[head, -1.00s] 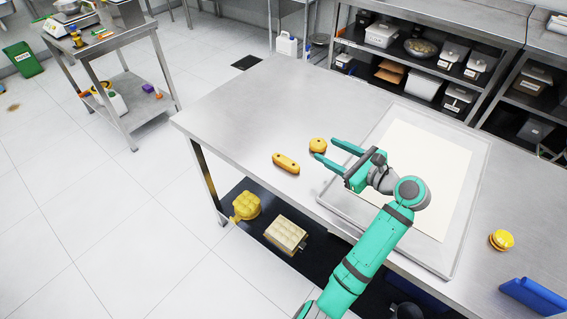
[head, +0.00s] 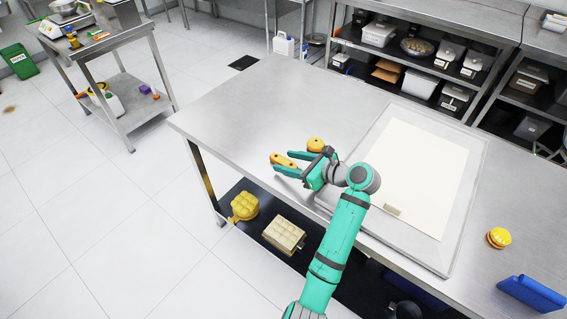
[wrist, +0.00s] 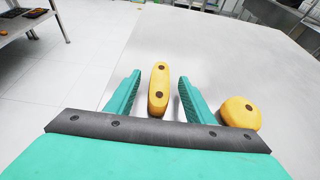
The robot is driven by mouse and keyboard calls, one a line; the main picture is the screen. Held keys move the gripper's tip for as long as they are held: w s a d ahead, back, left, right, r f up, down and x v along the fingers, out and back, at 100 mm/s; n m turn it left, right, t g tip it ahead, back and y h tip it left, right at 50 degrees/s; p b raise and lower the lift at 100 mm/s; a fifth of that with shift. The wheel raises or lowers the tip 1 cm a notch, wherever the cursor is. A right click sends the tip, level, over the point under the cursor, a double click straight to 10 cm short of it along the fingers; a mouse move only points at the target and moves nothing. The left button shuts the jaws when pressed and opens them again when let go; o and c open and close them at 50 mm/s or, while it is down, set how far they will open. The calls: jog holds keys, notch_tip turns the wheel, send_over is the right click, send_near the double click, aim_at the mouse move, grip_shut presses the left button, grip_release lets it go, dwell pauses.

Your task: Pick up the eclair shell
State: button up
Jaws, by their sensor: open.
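The eclair shell (head: 283,160) is a long golden pastry with dark spots, lying on the steel table near its left front edge. In the wrist view the eclair shell (wrist: 158,88) lies lengthwise between my two fingers, with a gap on each side. My gripper (head: 283,163) is open, low over the table, with its fingers on either side of the shell's near part. The fingers of my gripper (wrist: 158,88) also show in the wrist view. The head view does not clearly show whether a finger touches the shell.
A round golden pastry (head: 316,145) sits just right of my gripper, outside the right finger. A tray with a pale sheet (head: 440,150) lies to the right, with a small tan piece on it. A yellow round item (head: 498,238) stands farther right. The table's far left is clear.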

jog(key=shift+x, duration=1.2)
jog(key=c, duration=1.1)
jog(key=shift+r, duration=0.1)
